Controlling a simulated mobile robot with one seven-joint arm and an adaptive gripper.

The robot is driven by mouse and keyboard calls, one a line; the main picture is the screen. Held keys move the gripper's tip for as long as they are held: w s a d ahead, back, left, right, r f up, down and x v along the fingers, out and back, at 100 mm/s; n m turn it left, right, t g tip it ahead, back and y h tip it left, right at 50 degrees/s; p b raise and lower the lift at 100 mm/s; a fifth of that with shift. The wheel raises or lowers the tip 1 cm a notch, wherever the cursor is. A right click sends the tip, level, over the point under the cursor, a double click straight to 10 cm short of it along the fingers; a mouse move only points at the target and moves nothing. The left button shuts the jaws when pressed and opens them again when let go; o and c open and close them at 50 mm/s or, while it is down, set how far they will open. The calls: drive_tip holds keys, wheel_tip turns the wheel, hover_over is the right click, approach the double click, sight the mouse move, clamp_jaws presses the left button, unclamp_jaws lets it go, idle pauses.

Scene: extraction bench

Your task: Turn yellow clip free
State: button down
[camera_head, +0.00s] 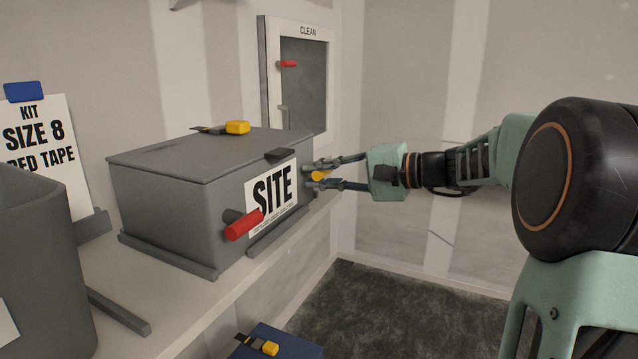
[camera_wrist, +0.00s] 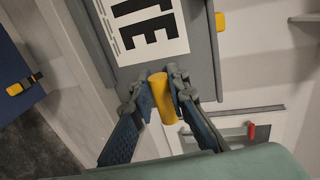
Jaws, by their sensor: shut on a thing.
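The yellow clip (camera_head: 320,176) is on the front of a grey box (camera_head: 165,205), right of its SITE label (camera_head: 272,190). In the wrist view the clip (camera_wrist: 162,97) is a short yellow cylinder at the box edge below the label. My gripper (camera_head: 318,175) reaches in from the right. In the wrist view my gripper (camera_wrist: 160,90) has one finger on each side of the clip and is shut on it. Whether the clip has turned cannot be told. Its far end at the box is hidden.
A red handle (camera_head: 243,225) sticks out of the box front. A yellow-and-black piece (camera_head: 236,127) lies on the lid. A grey bin (camera_head: 40,265) stands at the left, a blue box (camera_head: 275,342) below the bench. A CLEAN cabinet (camera_head: 303,85) hangs behind.

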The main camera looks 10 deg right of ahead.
idle(0.4)
drive_tip(key=c, duration=1.9)
unclamp_jaws()
drive_tip(key=v, duration=1.2)
